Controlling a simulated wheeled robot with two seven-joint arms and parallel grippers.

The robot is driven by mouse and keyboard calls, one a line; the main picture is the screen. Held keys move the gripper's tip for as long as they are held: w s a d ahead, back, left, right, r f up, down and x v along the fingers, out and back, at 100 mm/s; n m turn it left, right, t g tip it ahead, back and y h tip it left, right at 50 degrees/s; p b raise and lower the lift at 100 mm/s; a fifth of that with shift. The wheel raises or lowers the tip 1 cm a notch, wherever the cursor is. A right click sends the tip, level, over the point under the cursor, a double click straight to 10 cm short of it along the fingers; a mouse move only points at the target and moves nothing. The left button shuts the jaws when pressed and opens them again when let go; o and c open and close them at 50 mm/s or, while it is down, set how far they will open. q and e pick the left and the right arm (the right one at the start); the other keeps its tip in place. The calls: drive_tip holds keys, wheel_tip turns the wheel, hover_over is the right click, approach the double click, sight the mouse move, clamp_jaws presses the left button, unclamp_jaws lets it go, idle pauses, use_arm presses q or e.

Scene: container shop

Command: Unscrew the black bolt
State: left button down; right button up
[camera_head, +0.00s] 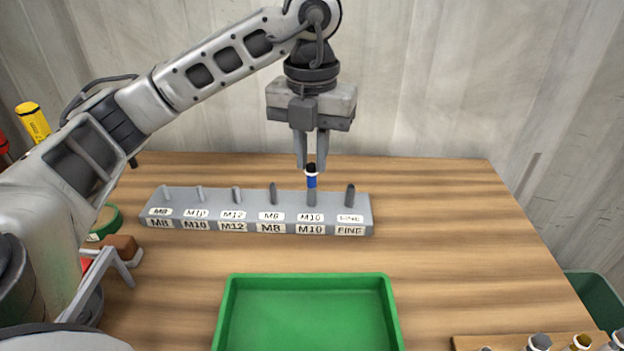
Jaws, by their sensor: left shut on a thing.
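My left gripper (311,164) points straight down over the grey labelled rack (185,217). It is shut on a small blue piece (311,182) with a white ring and a black top. This piece is upright on or just above the grey M10 post (312,198), fifth from the left; I cannot tell if they are threaded together. Dark posts stand at the second M8 place (273,193) and at the FINE place (350,195). I cannot tell which part is the black bolt. My right gripper is not in view.
An empty green tray (390,310) lies in front of the rack. A wooden board (468,343) with several knobs or bolts is at the lower right, near a dark green bin (592,294). A yellow-handled tool (33,122) stands at far left.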

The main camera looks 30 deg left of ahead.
sight(312, 165)
use_arm(q)
drive_tip(key=n, duration=0.5)
drive_tip(key=shift+r, duration=0.1)
drive_tip(key=shift+r+p, duration=2.65)
drive_tip(key=shift+r, duration=0.1)
